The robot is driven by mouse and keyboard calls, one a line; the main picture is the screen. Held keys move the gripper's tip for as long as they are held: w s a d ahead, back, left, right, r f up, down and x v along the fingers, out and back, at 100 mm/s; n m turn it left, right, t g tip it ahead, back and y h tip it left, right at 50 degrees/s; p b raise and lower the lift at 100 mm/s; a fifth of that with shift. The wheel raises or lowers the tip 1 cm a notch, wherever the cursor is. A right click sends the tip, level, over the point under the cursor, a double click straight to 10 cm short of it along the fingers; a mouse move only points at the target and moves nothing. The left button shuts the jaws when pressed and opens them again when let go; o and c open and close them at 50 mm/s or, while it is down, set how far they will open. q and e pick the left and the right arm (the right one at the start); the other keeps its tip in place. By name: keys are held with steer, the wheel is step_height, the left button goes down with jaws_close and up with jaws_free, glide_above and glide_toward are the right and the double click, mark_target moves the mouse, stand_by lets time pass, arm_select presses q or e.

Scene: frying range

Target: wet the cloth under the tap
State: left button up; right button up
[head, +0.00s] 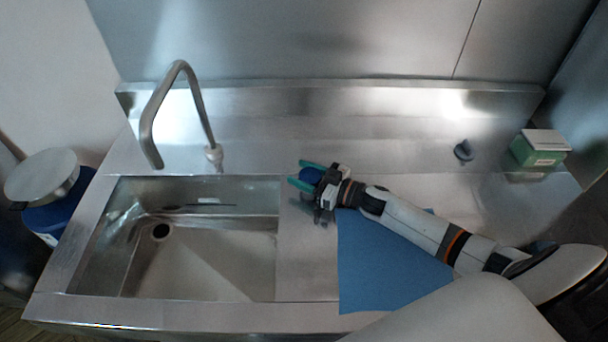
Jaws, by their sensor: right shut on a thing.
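No water shows. The steel sink (215,262) looks empty, with a dark drain at its left. My left gripper is not in view.
A flat blue sheet (372,270) lies on the counter under my right arm. A green and white box (540,147) and a small grey knob-like thing (463,150) stand at the right. A blue container with a grey lid (42,176) stands left of the sink.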

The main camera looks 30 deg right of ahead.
steer(key=n+g+y+b, duration=0.4)
steer(key=g+y+b, duration=0.1)
steer(key=shift+s+a+f+n+g, duration=0.2)
steer(key=shift+n+g, duration=0.1)
steer(key=shift+n, duration=0.1)
steer(key=n+g+b, duration=0.1)
steer(key=g+y+b, duration=0.1)
steer(key=shift+s+r+n+g, duration=0.1)
steer(key=shift+s+n+g, duration=0.1)
steer(key=shift+n+g, duration=0.15)
steer(key=shift+a+r+n+g, duration=0.1)
steer(key=shift+n+g, duration=0.15)
steer(key=o, duration=1)
